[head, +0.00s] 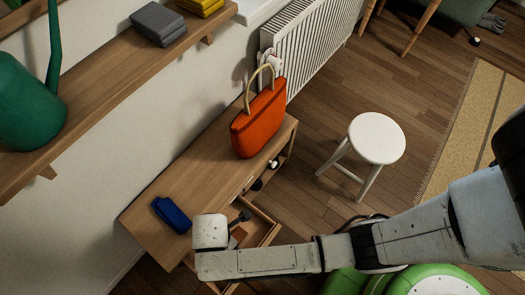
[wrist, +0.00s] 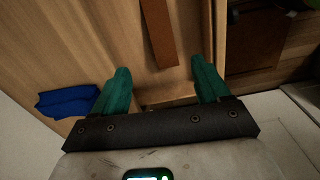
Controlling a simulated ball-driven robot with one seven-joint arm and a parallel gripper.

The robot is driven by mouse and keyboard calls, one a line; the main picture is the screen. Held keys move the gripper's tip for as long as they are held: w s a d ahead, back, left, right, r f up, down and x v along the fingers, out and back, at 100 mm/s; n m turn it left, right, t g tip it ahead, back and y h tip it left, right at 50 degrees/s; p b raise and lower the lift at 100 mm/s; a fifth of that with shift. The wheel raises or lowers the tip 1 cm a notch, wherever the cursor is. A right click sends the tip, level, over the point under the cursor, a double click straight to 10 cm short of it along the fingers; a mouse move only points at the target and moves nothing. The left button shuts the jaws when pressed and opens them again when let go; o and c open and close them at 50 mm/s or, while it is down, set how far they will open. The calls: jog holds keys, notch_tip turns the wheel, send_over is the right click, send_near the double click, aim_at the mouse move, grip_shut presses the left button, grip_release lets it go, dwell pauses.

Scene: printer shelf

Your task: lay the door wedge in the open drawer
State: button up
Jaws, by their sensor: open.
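A reddish-brown strip, which looks like the door wedge (wrist: 159,32), lies ahead of my fingertips in the wrist view, apart from them. In the head view a small brown patch of it (head: 238,234) shows beside my wrist, within the open drawer (head: 266,238). My gripper (wrist: 157,68) is open, with its two teal fingers spread and nothing between them. It is over the drawer, whose pale wooden rim (wrist: 221,45) runs to the right of the fingers. My wrist hides part of the drawer in the head view.
A blue object (head: 171,214) lies on the wooden cabinet top (head: 200,165), left of my gripper. An orange handbag (head: 258,124) stands at the far end. A white stool (head: 376,138) stands on the floor, and a wall shelf (head: 100,65) hangs at upper left.

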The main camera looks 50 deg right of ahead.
jog(key=s+d+r+m, duration=0.2)
jog(key=d+r+m, duration=0.3)
jog(key=d, duration=0.3)
jog(key=s+d+r+m, duration=0.3)
jog(key=d+r+m, duration=0.2)
jog(key=d, duration=0.3)
jog(key=s+d+r+m+t, duration=0.1)
jog(key=s+d+r+m, duration=0.2)
jog(key=d+r+m, duration=0.2)
jog(key=d+m, duration=0.2)
jog(key=d, duration=0.1)
jog(key=shift+r, duration=0.2)
